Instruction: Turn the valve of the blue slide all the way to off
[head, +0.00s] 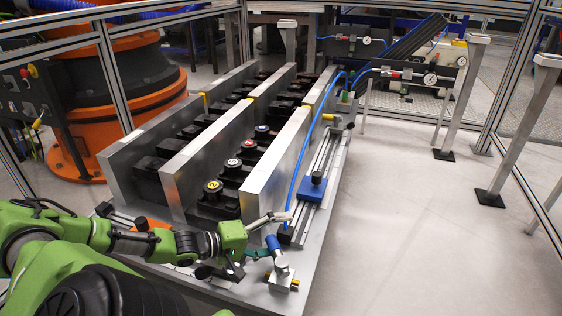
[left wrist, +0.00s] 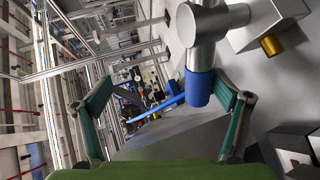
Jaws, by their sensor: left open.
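The blue slide (head: 312,188) sits on a metal rail along the right side of the bench. In front of it, near the bench's front corner, is a silver valve (head: 282,268) with a blue-sleeved lever (head: 273,244). My left gripper (head: 270,236) is open beside the lever, its fingers spread on either side of it. In the left wrist view, the blue sleeve (left wrist: 200,88) stands between the open fingers of my left gripper (left wrist: 163,101), closer to the right finger. The silver valve body (left wrist: 203,22) shows above it. Whether a finger touches the sleeve is unclear. My right gripper is not in view.
Upright metal plates (head: 277,160) with dark blocks between them stand left of the rail. A blue hose (head: 305,150) runs along the rail. A brass-coloured fitting (left wrist: 271,46) sits beside the valve. The floor right of the bench (head: 420,230) is clear.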

